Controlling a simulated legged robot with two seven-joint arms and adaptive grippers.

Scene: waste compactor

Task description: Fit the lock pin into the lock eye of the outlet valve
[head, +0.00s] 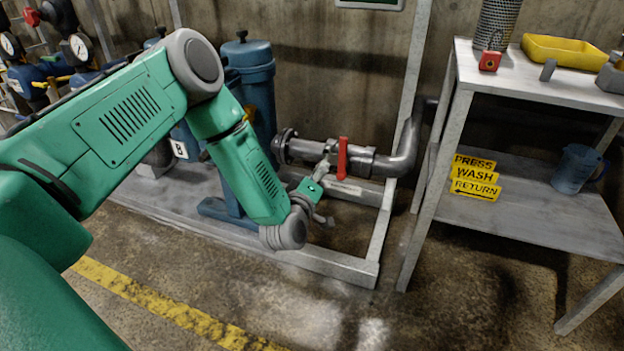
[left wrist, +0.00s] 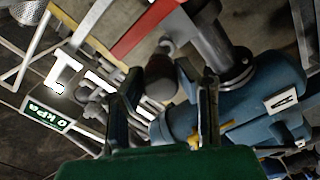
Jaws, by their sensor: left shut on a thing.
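My left gripper (head: 322,176) is in front of the outlet pipe, its fingers close to the red valve handle (head: 342,158). In the left wrist view, my left gripper (left wrist: 160,88) has a dark, round-ended piece (left wrist: 160,78) between its fingers and is shut on it. I cannot tell for sure that this is the lock pin. A red bar crosses behind it there. The grey outlet pipe (head: 398,164) runs right from a flange and bends upward. The lock eye is too small or hidden to make out. My right gripper is not in view.
A grey shelf table (head: 560,95) stands at right with a red padlock (head: 490,61), a yellow tray (head: 565,51) and a blue jug (head: 577,168). Blue filter housings (head: 250,75) stand behind my arm. A frame post (head: 403,110) rises right of the valve.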

